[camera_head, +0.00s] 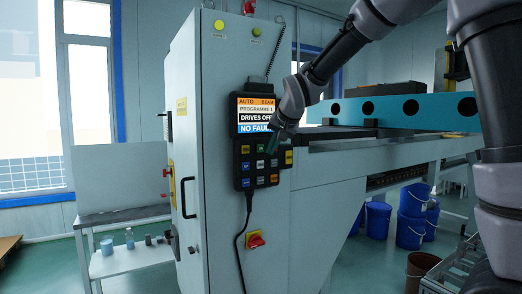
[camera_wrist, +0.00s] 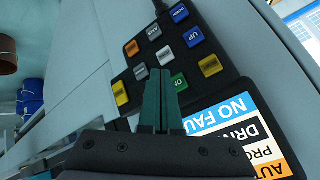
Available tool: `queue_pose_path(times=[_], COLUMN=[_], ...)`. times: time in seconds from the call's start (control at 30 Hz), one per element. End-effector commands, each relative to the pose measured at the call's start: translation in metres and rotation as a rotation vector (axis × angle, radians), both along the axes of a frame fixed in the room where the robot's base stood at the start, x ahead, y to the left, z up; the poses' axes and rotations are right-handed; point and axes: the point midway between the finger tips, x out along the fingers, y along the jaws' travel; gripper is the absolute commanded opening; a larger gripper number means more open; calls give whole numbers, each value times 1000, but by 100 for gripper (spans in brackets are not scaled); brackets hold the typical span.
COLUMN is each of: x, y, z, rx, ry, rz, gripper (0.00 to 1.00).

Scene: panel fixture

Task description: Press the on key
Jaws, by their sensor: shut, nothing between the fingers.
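The pendant (camera_head: 262,135) hangs on the grey cabinet's front, with a lit screen reading AUTO, PROGRAMME 1, DRIVES OFF and NO FAULT, cut off at its right end. The green key (camera_wrist: 179,82), which appears to be the on key, is beside my fingertips in the wrist view, its label partly covered. It also shows small in the head view (camera_head: 260,148). My gripper (camera_wrist: 161,78) is shut and empty, its teal fingers pointing at the keypad. In the head view my gripper (camera_head: 272,147) overlaps the keypad's upper right. I cannot tell whether it touches any key.
Close around are a white key (camera_wrist: 165,53), a grey key (camera_wrist: 140,72) and yellow keys (camera_wrist: 210,66). A red rotary switch (camera_head: 255,240) is below the pendant. A teal beam (camera_head: 400,109) and blue buckets (camera_head: 411,230) are to the right.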

Motion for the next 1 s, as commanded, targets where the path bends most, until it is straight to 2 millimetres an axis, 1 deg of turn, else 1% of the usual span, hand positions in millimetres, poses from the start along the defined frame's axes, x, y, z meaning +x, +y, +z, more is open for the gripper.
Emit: queue_pose_path(times=[0.1,0.3,1.0], x=[11,20,21], y=[7,13,14], z=[0,0,0], rx=[0,0,0], ry=[1,1,1], rz=[-2,-1,-1], gripper=[0,0,0])
